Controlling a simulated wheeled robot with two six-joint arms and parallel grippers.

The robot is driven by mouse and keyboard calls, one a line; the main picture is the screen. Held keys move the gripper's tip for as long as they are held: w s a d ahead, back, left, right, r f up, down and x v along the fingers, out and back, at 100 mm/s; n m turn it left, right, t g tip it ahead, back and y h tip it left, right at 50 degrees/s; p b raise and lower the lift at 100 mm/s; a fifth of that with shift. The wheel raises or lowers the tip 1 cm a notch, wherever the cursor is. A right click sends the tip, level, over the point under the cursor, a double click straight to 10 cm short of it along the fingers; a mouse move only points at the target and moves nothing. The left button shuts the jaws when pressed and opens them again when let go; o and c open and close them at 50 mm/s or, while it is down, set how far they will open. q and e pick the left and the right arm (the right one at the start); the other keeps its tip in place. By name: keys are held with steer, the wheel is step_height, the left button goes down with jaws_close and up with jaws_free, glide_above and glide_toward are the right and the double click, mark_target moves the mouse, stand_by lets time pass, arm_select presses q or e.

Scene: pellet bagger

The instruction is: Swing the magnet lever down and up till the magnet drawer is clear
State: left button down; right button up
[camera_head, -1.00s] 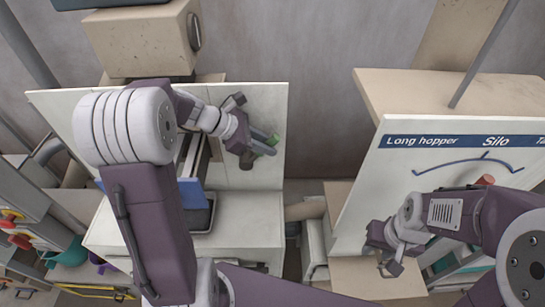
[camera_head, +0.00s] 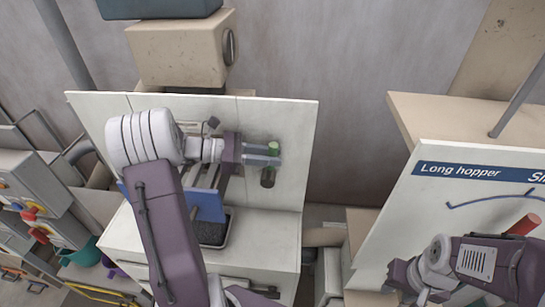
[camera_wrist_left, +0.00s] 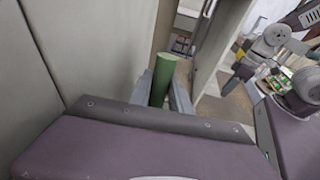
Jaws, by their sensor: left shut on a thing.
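The lever's green grip (camera_head: 273,148) stands in front of the white panel (camera_head: 292,120) on the machine at left. My left gripper (camera_head: 262,154) is shut on it; in the left wrist view the green grip (camera_wrist_left: 163,80) rises between the two fingers. The rest of the lever is hidden by my gripper. The blue-fronted magnet drawer (camera_head: 208,206) juts from the machine, left of and below my left gripper, partly covered by my arm. My right gripper (camera_head: 398,276) hangs low at right, away from the machine; its fingers are unclear.
A dark tray (camera_head: 213,232) lies below the drawer on a white cabinet (camera_head: 270,235). A sign board (camera_head: 440,195) reading "Long hopper" stands at right, with a red cylinder (camera_head: 523,224) by it. Control boxes (camera_head: 35,185) and a teal bucket (camera_head: 84,251) are at far left.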

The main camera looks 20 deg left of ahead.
arm_select(q)
steer(key=shift+r, duration=0.25)
steer(key=c, duration=1.2)
jaws_free()
steer(key=shift+d, duration=0.1)
steer(key=shift+f, duration=0.1)
steer(key=b+v, duration=0.1)
steer(key=v, duration=0.8)
steer(key=shift+b, duration=0.35)
